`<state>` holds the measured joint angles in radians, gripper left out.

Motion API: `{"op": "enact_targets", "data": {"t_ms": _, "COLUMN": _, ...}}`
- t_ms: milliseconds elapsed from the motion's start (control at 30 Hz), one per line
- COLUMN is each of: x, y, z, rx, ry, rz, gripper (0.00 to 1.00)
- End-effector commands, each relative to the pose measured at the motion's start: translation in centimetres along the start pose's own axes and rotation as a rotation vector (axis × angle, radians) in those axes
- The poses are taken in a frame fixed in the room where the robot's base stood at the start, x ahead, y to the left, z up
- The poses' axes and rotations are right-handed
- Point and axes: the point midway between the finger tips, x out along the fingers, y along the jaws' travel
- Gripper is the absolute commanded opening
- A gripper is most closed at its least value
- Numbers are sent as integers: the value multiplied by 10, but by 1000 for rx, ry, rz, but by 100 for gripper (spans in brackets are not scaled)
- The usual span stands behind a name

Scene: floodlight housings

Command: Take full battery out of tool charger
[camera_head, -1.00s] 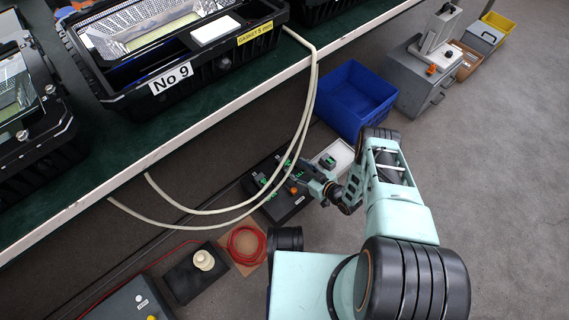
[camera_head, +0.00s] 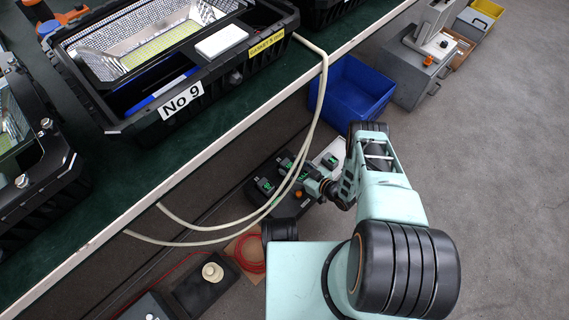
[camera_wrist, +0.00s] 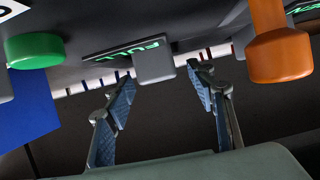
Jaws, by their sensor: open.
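The tool charger (camera_head: 291,207) is a dark unit on the floor below the bench, with an orange knob (camera_head: 299,194) that also shows in the wrist view (camera_wrist: 279,54). Dark batteries with green marks (camera_head: 265,186) sit on it, partly behind pale cables. In the wrist view a grey block (camera_wrist: 153,62) beside a dark face lettered FULL in green looks like the full battery. My gripper (camera_wrist: 166,87) is open, its blue-padded fingers apart, with the grey block just ahead of the gap. I see no contact. In the head view my gripper (camera_head: 312,182) is small and partly hidden.
Pale cables (camera_head: 305,140) hang from the bench across the charger. A blue bin (camera_head: 352,93) stands behind. A battery (camera_head: 329,160) lies on a white tray beside the charger. A green button (camera_wrist: 35,50) is left in the wrist view. Open floor lies right.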

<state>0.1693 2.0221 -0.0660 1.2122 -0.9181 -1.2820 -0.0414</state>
Motion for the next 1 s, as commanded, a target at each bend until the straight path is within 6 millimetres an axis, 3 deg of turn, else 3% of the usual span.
{"op": "enact_targets", "data": {"t_ms": 367, "x": -2, "y": -1, "z": 3, "rx": 0, "ry": 0, "rz": 0, "gripper": 51}}
{"op": "enact_targets", "data": {"t_ms": 800, "x": -2, "y": -1, "z": 3, "rx": 0, "ry": 0, "rz": 0, "gripper": 2}}
{"op": "enact_targets", "data": {"t_ms": 1000, "x": -2, "y": 0, "z": 2, "rx": -1, "ry": 2, "rz": 0, "gripper": 0}}
